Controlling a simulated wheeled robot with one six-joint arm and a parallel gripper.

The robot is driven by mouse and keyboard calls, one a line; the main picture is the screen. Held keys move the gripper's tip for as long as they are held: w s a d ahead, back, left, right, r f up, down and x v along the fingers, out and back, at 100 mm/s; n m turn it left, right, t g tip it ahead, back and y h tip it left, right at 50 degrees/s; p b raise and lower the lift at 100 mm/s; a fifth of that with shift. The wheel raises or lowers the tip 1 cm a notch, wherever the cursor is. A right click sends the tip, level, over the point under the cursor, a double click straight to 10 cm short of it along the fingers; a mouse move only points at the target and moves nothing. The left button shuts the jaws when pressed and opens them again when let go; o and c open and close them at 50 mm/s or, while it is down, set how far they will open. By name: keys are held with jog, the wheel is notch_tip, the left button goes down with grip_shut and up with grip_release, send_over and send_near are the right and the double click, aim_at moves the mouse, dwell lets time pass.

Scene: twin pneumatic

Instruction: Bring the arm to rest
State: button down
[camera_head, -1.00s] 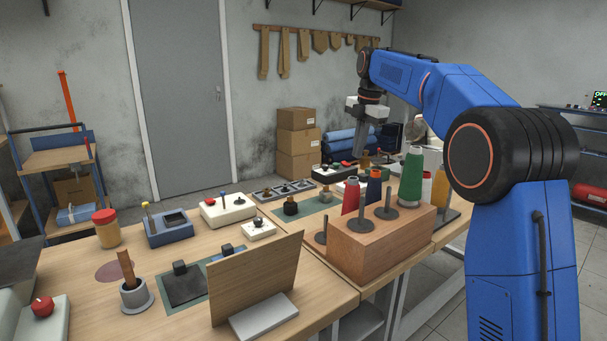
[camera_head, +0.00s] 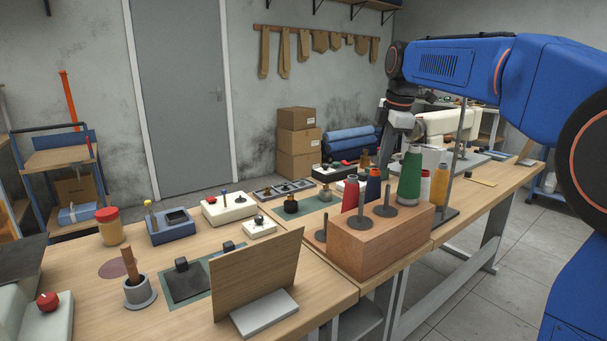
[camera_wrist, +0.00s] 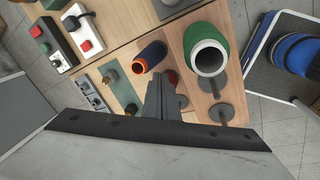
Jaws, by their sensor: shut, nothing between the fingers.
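My blue arm (camera_head: 445,62) reaches in from the right in the head view, its upper links roughly level above the right part of the bench. My gripper (camera_head: 386,152) hangs down at its far end, behind the thread cones; the fingertips are partly hidden there. In the wrist view my gripper (camera_wrist: 160,82) shows its dark fingers together, with nothing held. Below the fingers are the green cone (camera_wrist: 207,52) and a dark blue and orange spool (camera_wrist: 151,57), apart from the gripper as far as I can tell.
A leaning wooden board (camera_head: 255,275) stands at the front. Button boxes such as the white one (camera_head: 229,208) line the back. Cardboard boxes (camera_head: 298,145) stand by the wall.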

jog(key=s+d+f+m, duration=0.2)
jog(key=s+m, duration=0.1)
jog(key=s, duration=0.3)
jog(key=s+d+f+m+t, duration=0.1)
jog(key=s+f+m, duration=0.15)
jog(key=s, duration=0.45)
jog(key=s+d+f+m, duration=0.2)
jog(key=s+m, duration=0.1)
jog(key=s, duration=0.3)
jog(key=s+d+f+m+t+h, duration=0.1)
jog(key=s+d+f+m, duration=0.1)
jog(key=s+f+m, duration=0.8)
jog(key=s+f, duration=0.7)
jog(key=s, duration=0.2)
jog(key=shift+s+d+f, duration=0.2)
jog(key=shift+s+d, duration=0.05)
jog(key=shift+s, duration=0.1)
